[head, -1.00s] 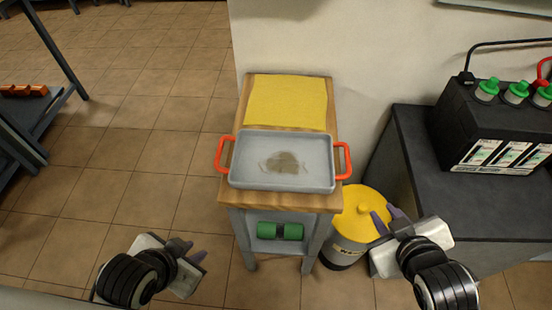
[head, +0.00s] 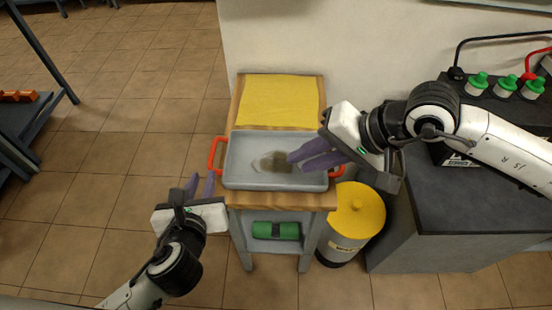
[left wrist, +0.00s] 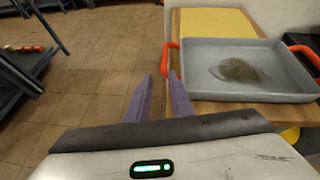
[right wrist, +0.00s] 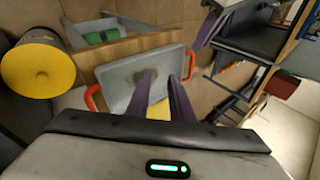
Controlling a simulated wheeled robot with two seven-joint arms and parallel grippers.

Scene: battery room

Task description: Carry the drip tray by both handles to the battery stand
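The grey drip tray (head: 250,176) sits on a small wooden-topped stand, with a brownish puddle inside. Its red left handle (head: 213,153) is clear in the head view; its right handle (head: 338,171) is partly hidden by my right gripper. My left gripper (head: 200,180) is open and empty, in front and left of the left handle; in the left wrist view its fingers stand apart beside that handle (left wrist: 167,58). My right gripper (head: 298,160) appears over the tray's right part in the head view, its fingers apart and empty. The tray also shows in the right wrist view (right wrist: 120,92).
A black battery (head: 455,157) with green caps stands on the dark grey stand (head: 450,215) at right. A yellow-lidded bin (head: 356,212) stands between the two stands. A yellow cloth (head: 279,100) lies behind the tray. A green roll (head: 275,230) lies on the shelf below.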

